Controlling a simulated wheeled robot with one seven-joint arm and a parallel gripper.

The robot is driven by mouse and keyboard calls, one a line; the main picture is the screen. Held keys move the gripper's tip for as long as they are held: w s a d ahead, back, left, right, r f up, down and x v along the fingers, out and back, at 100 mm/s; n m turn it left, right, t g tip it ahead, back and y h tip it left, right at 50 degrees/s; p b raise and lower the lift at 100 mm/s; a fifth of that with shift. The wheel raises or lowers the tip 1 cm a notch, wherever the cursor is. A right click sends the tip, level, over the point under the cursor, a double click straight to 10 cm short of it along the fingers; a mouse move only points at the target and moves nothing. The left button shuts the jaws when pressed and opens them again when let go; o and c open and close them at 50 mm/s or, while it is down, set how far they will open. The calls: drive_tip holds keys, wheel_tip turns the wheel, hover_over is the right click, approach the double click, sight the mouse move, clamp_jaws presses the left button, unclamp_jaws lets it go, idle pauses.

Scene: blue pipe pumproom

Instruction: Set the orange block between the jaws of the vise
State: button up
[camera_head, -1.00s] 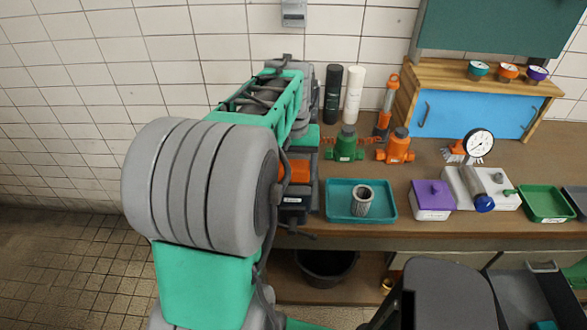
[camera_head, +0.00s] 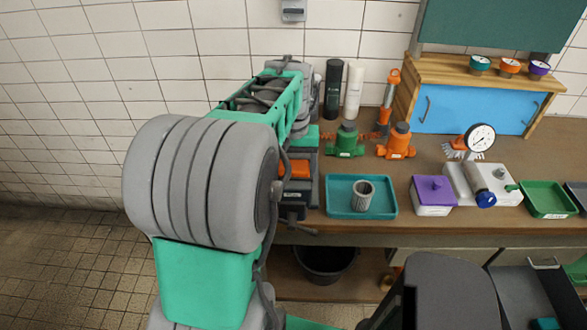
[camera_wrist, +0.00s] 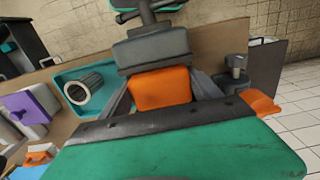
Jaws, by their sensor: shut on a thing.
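The orange block (camera_wrist: 160,88) is in the middle of the wrist view and also shows in the head view (camera_head: 294,169), partly behind my arm. My gripper (camera_wrist: 163,86) is shut on it, with a grey finger on each side. The vise (camera_wrist: 152,48) has a dark grey jaw just beyond the block. A dark plate on a green body lies in front of it in the wrist view. The block appears between these two jaw faces, its lower edge hidden by the near plate. I cannot tell whether it rests on the vise. The vise also shows in the head view (camera_head: 292,213).
A teal tray (camera_head: 385,209) holding a grey filter cylinder (camera_head: 363,195) is just right of the vise. Beyond it are a purple-lidded box (camera_head: 432,196) and a green tray (camera_head: 547,200). A green valve (camera_head: 346,141) and an orange valve (camera_head: 397,143) stand behind.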

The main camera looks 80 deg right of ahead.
drive_tip(key=o, duration=1.7)
drive_tip(key=shift+c, duration=0.2)
